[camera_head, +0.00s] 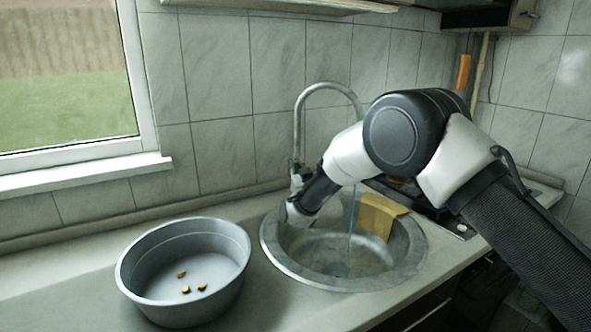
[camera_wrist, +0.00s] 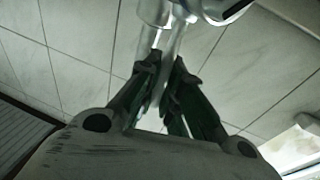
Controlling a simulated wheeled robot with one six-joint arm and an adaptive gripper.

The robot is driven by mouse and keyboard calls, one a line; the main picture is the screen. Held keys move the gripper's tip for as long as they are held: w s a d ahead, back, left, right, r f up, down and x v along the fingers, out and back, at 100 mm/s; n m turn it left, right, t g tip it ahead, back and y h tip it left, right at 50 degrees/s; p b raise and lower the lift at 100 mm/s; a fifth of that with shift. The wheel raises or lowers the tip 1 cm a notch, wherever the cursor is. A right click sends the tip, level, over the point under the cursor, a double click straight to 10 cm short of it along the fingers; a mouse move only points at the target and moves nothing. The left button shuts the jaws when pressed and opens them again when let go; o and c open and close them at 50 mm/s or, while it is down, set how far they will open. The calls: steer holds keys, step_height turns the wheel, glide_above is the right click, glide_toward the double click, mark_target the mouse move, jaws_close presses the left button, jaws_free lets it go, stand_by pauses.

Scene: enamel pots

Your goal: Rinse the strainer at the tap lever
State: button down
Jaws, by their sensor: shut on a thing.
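The chrome tap (camera_head: 298,130) arches over the round steel sink (camera_head: 270,242). A thin blue stream of water (camera_head: 351,225) falls from the spout into the sink. My gripper (camera_head: 291,208) is low beside the tap's base, at the sink's back left rim. In the wrist view my gripper (camera_wrist: 163,82) has its dark fingers closed around the slim pale tap lever (camera_wrist: 178,45). The tap body (camera_wrist: 152,30) stands just beside it. My arm hides part of the sink and wall in the head view. I cannot make out a strainer in either view.
A large grey basin (camera_head: 137,270) with three small brown pieces (camera_head: 186,289) in it stands left of the sink. A yellow cloth or sponge (camera_head: 378,214) lies at the sink's back right. A window (camera_head: 70,80) is at the left. The counter front is clear.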

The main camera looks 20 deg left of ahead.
steer(key=c, duration=1.5)
jaws_free()
steer(key=shift+c, duration=0.2)
steer(key=v, duration=1.2)
